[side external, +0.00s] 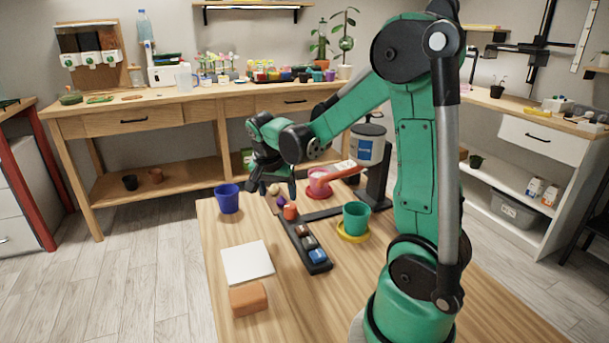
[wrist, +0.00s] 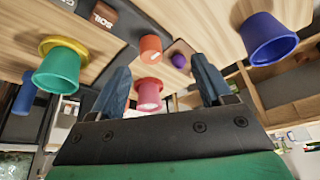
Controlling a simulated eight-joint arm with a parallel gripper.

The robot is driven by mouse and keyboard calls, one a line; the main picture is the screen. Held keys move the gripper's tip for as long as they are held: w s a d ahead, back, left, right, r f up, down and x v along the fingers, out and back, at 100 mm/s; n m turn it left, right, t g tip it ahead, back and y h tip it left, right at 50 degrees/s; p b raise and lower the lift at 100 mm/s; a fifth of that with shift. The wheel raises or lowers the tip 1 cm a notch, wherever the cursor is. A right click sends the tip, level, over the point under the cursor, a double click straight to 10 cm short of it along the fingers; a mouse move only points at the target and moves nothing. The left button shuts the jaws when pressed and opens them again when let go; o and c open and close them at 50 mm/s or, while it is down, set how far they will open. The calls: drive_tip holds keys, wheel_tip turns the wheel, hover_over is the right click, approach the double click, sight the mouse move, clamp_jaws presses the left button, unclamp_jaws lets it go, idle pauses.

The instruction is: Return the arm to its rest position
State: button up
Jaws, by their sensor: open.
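My gripper (side external: 277,183) hangs over the far part of the wooden table (side external: 225,235), between the blue pot (side external: 227,198) and the pink pot (side external: 318,182). In the wrist view its two fingers (wrist: 163,82) stand wide apart with nothing held between them. My arm is bent and reaches out over the table. A small orange cup (side external: 290,211) and a purple round thing (side external: 280,201) are close to the gripper; both also show in the wrist view, the cup (wrist: 150,48) and the purple thing (wrist: 178,60). The gripper looks clear of them.
A green pot (side external: 355,217) stands on a yellow saucer (side external: 344,236). A dark tray (side external: 318,267) holds small blocks. A white square (side external: 247,262) and a brown block (side external: 248,299) lie in front. A labelled canister (side external: 367,147) on a dark stand rises near my arm.

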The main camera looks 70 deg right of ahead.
drive_tip(key=s+a+r+n+t+y, duration=0.1)
drive_tip(key=a+r+n+t+y, duration=0.1)
drive_tip(key=a+n, duration=0.6)
drive_tip(key=s+a+r+n+t+y, duration=0.1)
drive_tip(key=a+r+n+t+y, duration=0.1)
drive_tip(key=a+n, duration=0.6)
drive_tip(key=a+r+t, duration=0.1)
drive_tip(key=a+t, duration=0.1)
drive_tip(key=a, duration=0.1)
drive_tip(key=shift+s+a, duration=0.15)
drive_tip(key=shift+s, duration=0.1)
